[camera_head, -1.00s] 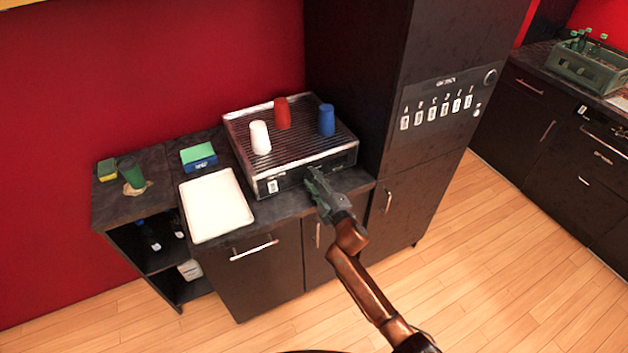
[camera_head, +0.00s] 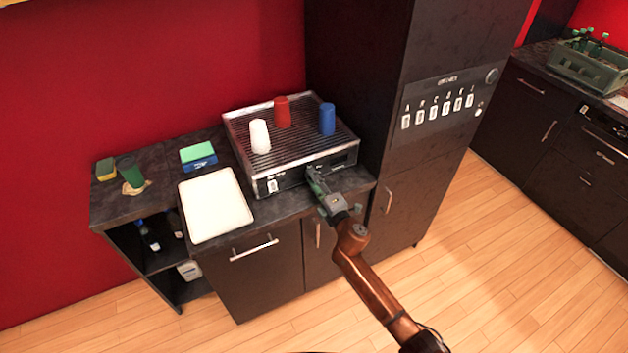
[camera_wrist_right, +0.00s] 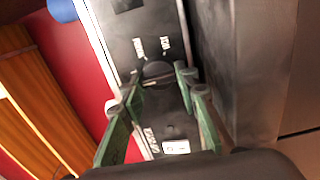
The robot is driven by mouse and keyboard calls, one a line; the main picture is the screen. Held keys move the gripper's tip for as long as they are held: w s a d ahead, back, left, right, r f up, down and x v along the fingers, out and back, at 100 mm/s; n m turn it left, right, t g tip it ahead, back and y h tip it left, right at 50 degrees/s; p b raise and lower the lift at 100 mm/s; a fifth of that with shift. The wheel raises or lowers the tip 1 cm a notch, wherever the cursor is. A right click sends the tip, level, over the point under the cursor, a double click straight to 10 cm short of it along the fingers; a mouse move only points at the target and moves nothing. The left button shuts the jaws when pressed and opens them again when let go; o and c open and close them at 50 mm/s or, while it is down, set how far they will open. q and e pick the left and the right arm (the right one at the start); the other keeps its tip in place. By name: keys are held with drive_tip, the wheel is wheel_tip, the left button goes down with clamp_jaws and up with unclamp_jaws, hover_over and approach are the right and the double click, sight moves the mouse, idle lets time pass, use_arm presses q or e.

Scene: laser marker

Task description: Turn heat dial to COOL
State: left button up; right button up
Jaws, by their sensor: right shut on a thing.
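The heat dial (camera_wrist_right: 157,71) is a dark round knob on the black front panel of the metal warmer (camera_head: 240,137). It shows between my fingers in the right wrist view. Small white labels sit beside it, too blurred to read surely. My right gripper (camera_wrist_right: 157,84) has a green finger on each side of the dial and is shut on it. In the head view my right gripper (camera_head: 312,176) is at the warmer's front face and hides the dial. My left gripper is not in view.
White (camera_head: 260,136), red (camera_head: 282,111) and blue (camera_head: 327,119) cups stand upside down on the warmer. A white switch (camera_wrist_right: 176,147) is on the same panel. A white tray (camera_head: 216,205) lies to the left. A tall dark cabinet (camera_head: 352,75) stands close on the right.

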drive_tip(key=shift+f, duration=0.1)
drive_tip(key=o, duration=1.1)
drive_tip(key=shift+o, duration=0.2)
drive_tip(key=shift+s, duration=0.1)
drive_tip(key=v, duration=1.1)
drive_tip(key=shift+s+d, duration=0.2)
drive_tip(key=shift+s, duration=0.15)
